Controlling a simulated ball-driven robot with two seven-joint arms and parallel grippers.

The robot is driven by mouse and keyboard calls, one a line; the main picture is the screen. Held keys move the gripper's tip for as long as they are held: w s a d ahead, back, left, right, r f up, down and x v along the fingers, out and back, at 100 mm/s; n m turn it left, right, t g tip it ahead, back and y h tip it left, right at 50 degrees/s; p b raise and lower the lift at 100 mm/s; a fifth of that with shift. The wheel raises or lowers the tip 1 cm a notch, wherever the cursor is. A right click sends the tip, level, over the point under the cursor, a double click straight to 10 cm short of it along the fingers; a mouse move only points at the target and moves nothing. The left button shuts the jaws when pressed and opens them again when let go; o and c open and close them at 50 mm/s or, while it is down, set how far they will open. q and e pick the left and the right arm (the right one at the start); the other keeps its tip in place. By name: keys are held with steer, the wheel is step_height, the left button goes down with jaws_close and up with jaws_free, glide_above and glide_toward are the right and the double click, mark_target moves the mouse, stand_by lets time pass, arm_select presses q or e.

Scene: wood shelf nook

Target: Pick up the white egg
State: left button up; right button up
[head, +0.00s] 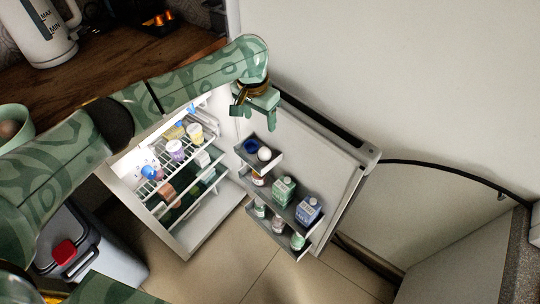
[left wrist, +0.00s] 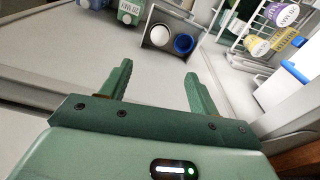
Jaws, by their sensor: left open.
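The white egg (head: 264,154) looks like a small white round thing in the top bin of the open fridge door (head: 333,168), beside a blue round item (head: 250,146). In the left wrist view the white egg (left wrist: 160,36) sits in the grey door bin (left wrist: 150,16), left of the blue item (left wrist: 183,43). My left gripper (head: 257,123) is open and empty above the bin, apart from the egg. In the wrist view its two fingers (left wrist: 158,70) point toward the bin. My right gripper is not in view.
The lit fridge (head: 187,240) has wire shelves with several tubs and packages. Lower door bins hold a green carton (head: 284,190), a blue carton (head: 309,209) and bottles. A wooden counter (head: 100,60) with a kettle (head: 46,35) is at upper left. The tiled floor (head: 245,270) is clear in front.

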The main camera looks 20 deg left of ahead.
arm_select(q)
steer(key=b, duration=0.5)
glide_above(264, 149)
step_height(264, 149, down, 9)
steer(key=shift+s+a+f, duration=0.15)
steer(key=shift+f, duration=0.05)
steer(key=shift+f+b, duration=0.65)
step_height(264, 149, down, 4)
steer(key=b, duration=0.3)
steer(key=shift+w+f+b, duration=0.25)
steer(key=shift+w+b, duration=0.05)
steer(key=shift+b, duration=0.25)
steer(key=shift+s+r, duration=0.1)
steer(key=shift+r, duration=0.15)
steer(key=c, duration=1.1)
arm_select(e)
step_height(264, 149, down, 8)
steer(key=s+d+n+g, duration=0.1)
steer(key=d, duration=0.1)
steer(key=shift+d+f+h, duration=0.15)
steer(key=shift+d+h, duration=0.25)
